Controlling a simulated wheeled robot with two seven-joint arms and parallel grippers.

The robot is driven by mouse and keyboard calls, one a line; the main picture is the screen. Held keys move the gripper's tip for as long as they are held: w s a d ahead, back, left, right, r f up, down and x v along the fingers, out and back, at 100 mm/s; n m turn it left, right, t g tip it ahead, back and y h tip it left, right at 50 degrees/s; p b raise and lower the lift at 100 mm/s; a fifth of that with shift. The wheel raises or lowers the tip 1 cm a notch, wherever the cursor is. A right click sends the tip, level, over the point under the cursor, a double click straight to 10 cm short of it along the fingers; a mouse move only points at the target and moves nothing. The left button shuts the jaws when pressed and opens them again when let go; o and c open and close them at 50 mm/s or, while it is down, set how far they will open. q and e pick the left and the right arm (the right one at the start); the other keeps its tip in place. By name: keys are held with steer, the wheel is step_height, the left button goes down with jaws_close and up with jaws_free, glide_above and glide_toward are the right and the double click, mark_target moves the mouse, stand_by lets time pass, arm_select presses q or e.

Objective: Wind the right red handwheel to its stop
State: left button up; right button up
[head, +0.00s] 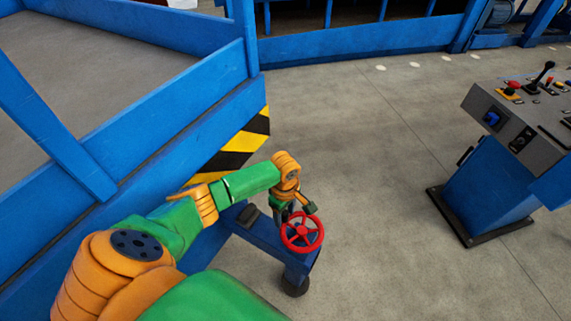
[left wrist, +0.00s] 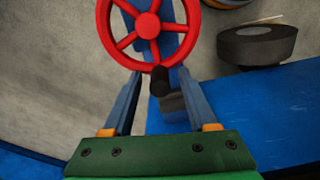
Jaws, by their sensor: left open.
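One red handwheel (head: 302,232) with spokes and a round hub shows at the end of a blue bracket beside the blue frame. It also shows at the top of the left wrist view (left wrist: 148,25), its upper rim cut off. A dark knob or handle (left wrist: 160,81) is at its near rim. My left gripper (left wrist: 159,74) is open, its two fingers pointing at the near rim with the dark knob between them. I cannot tell whether the fingers touch it. In the head view my left gripper (head: 287,212) is just behind the wheel, partly hidden. My right gripper is not seen.
The blue bracket (head: 258,238) stands on a dark wheel or foot (head: 294,286). A blue frame with a black-and-yellow striped panel (head: 236,145) runs along the left. A control console (head: 500,165) stands at the right. The grey floor between is clear.

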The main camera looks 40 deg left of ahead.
arm_select(q)
jaws_close()
steer(key=shift+r, duration=0.1)
steer(key=shift+m, duration=0.3)
